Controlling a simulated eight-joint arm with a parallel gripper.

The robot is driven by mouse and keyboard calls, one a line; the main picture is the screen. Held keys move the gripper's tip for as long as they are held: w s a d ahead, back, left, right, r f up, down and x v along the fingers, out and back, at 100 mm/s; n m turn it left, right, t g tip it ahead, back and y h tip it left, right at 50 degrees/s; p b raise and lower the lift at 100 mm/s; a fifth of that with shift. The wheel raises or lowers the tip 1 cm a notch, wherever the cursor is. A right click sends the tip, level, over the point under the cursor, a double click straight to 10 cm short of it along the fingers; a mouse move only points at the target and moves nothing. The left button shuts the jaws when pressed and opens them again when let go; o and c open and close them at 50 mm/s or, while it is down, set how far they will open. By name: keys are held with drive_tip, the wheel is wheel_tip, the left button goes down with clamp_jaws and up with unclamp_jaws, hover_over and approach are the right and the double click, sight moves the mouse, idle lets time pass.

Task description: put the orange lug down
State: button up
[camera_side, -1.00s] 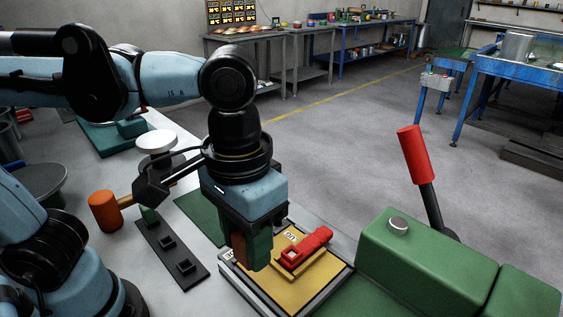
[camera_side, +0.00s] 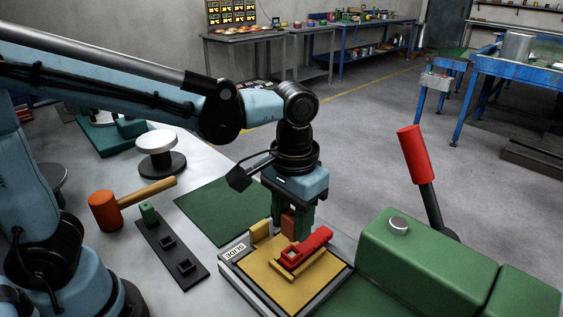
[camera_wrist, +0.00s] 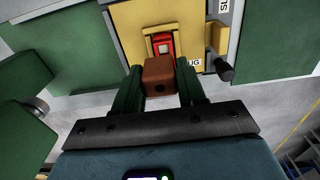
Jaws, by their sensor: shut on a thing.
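My gripper (camera_side: 291,224) has its green fingers on either side of the orange lug (camera_side: 288,224), a brown-orange block. The red piece also shows beyond the lug in the wrist view (camera_wrist: 162,43). I cannot tell whether the lug touches the board.
A yellow block (camera_side: 260,231) stands at the board's far left edge. A green machine (camera_side: 420,260) with a red-handled lever (camera_side: 413,155) is at right. A black rack (camera_side: 171,250) and an orange-headed mallet (camera_side: 105,211) lie left. The green mat (camera_side: 215,212) is bare.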

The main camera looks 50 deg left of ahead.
sight(292, 235)
drive_tip(key=shift+w+a+f, duration=0.2)
drive_tip(key=shift+w+f, duration=0.15)
drive_tip(key=shift+f, duration=1.85)
drive_tip(key=shift+f, duration=0.15)
drive_tip(key=o, duration=1)
